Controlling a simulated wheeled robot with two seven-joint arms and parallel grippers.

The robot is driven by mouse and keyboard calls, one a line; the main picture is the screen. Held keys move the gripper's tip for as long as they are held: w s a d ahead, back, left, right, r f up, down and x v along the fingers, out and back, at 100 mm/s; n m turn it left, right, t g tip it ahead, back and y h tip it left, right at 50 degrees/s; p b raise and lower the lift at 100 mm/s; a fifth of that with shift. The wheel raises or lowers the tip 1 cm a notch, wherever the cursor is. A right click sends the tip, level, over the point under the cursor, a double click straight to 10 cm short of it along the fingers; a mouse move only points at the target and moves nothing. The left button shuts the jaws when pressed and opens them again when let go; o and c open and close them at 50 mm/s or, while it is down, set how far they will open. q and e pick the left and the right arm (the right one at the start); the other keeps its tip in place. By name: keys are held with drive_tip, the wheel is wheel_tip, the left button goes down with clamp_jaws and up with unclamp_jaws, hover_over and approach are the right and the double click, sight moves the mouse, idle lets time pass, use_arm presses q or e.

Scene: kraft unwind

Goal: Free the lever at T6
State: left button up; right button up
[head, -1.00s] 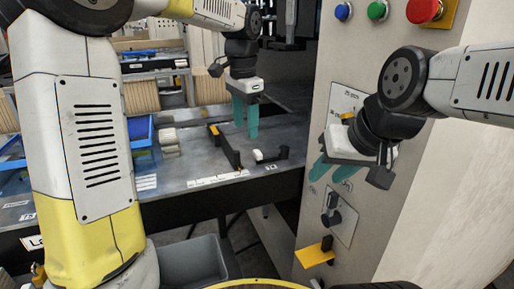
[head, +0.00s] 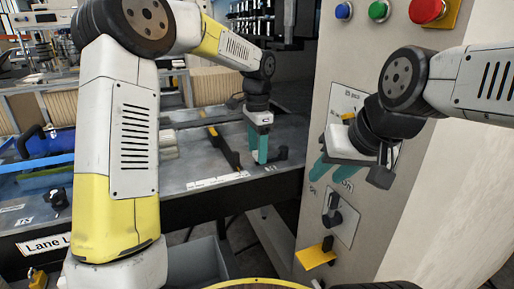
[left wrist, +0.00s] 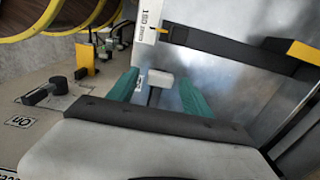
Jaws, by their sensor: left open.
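A small lever with a pale handle (left wrist: 160,78) on a dark stem stands between the teal fingers of my left gripper (left wrist: 158,92) in the left wrist view. The gripper is open, and I see no clear contact. In the head view my left gripper (head: 262,156) is low over the bench beside the lever's black bracket (head: 281,154); the fingers hide the handle there. The tag by it is too small to read. My right gripper (head: 334,165) is beside the upright panel, its teal fingers apart and empty.
The panel (head: 318,205) bears a black rotary switch (head: 333,212), a yellow tab (head: 316,256) and coloured buttons. A grey bin (head: 195,262) stands below the bench edge.

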use_arm(q)
clamp_jaws()
idle(1.4)
